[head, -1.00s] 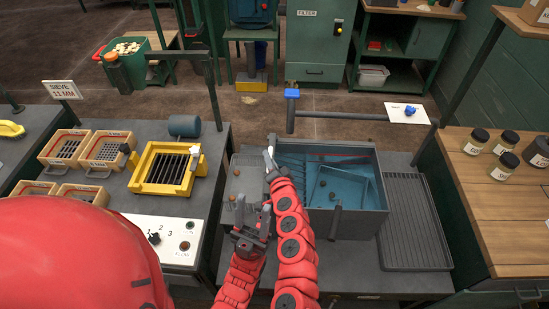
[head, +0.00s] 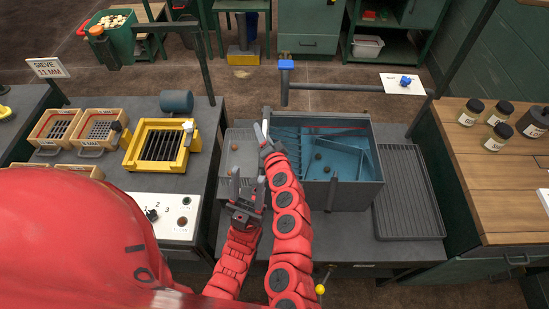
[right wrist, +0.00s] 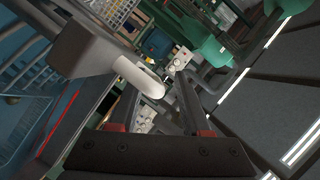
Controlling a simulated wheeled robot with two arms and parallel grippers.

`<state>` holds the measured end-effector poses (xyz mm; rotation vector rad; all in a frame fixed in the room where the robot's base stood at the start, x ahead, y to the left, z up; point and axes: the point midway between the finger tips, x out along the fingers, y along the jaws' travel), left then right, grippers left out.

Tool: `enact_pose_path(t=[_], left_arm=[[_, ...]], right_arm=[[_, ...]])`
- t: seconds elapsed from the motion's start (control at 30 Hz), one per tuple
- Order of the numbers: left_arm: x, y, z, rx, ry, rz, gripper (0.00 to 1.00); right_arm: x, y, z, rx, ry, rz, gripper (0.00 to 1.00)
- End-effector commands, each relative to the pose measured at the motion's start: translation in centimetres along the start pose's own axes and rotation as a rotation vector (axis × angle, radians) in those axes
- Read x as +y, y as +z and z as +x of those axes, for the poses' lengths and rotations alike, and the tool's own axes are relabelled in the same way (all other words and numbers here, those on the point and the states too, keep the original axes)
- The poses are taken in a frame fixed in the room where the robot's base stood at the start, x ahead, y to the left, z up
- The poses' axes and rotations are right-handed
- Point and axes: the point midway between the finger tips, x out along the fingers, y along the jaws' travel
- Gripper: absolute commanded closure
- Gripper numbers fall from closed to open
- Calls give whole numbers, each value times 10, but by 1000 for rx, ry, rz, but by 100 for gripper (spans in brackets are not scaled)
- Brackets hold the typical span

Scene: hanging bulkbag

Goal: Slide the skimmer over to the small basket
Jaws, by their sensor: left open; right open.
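The blue-walled tank (head: 350,185) stands on the bench at the centre of the head view, with a few dark balls inside. A white rounded rod on a grey block, perhaps the skimmer's handle, shows in the right wrist view (right wrist: 138,76). My right gripper (head: 265,137) is open at the tank's left wall. In its wrist view the white rod appears between the fingertips (right wrist: 155,95); I cannot tell whether they touch it. My left gripper (head: 248,190) is open and empty, lower, above the bench left of the tank. I cannot clearly identify the small basket.
A ribbed grey drainer (head: 410,190) lies right of the tank. A smaller grey tray (head: 240,150) with brown balls lies on its left. A horizontal bar with a blue end (head: 286,66) crosses behind the tank. A yellow sieve frame (head: 160,146) stands on the left bench.

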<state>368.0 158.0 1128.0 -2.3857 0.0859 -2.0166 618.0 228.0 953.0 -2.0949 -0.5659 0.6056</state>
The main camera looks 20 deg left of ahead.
Motion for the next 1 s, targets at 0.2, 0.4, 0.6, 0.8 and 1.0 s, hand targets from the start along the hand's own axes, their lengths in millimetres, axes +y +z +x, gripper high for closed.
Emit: enact_pose_path(t=[0.2,0.4,0.6,0.8,1.0], left_arm=[[0,0,2,0,0,0,50],[0,-1,8,0,0,0,50],[-1,-3,18,0,0,0,50],[-1,-5,29,0,0,0,50],[-2,-6,33,0,0,0,50]], right_arm=[[0,0,-31,1,3,2,53],[0,0,-66,0,4,1,53],[0,-1,-106,-1,5,-1,53],[0,1,-142,-7,4,-3,53],[1,0,-160,-4,2,-2,53]])
